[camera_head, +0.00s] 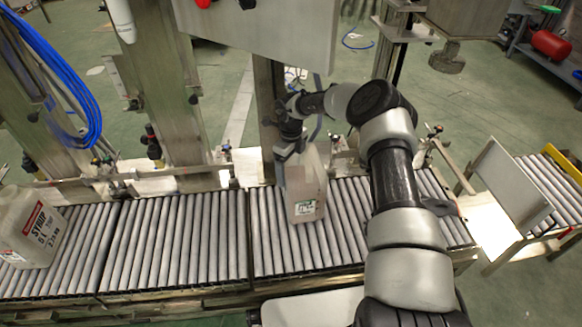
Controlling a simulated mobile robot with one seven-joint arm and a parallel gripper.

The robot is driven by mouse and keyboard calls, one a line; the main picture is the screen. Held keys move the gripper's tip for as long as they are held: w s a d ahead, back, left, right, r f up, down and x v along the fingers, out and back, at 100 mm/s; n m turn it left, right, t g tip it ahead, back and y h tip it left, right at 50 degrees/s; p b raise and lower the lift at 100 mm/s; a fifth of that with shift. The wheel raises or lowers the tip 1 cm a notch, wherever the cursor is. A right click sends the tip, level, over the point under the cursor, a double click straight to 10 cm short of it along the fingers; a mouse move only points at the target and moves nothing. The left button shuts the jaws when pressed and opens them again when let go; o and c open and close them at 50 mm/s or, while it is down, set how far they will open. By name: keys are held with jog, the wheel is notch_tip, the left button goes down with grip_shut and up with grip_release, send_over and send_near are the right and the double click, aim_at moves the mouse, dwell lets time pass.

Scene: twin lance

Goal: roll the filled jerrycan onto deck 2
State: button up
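A translucent pale jerrycan (307,205) with a white and green label stands upright on the right-hand roller section (345,240). My gripper (284,158) is at the upper left of this jerrycan, by its top. The fingers are small and partly hidden, so I cannot tell whether they hold it. A second jerrycan (22,232), with a red and white label reading SYRUP 5 L, is on the left roller section (75,265), cut off by the picture's left edge. No marking shows which section is deck 2.
The middle roller section (175,250) is clear. Steel posts (165,90) and a grey panel (265,35) stand behind the line. A plate (508,185) stands past the right end, before a yellow-framed roller conveyor (555,185). Blue hoses (75,90) hang at left.

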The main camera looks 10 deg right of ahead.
jog(key=shift+s, duration=0.1)
grip_shut()
jog(key=shift+w+r, duration=0.25)
jog(key=shift+r, duration=0.05)
jog(key=a+m, duration=0.2)
jog(key=a, duration=2.3)
jog(key=shift+w+f+m, duration=0.15)
jog(key=shift+m, duration=0.25)
dwell(1.4)
dwell(0.3)
jog(key=shift+c, duration=2.3)
grip_release()
notch_tip(320, 180, up, 18)
jog(key=p, duration=0.5)
jog(key=shift+f, duration=0.2)
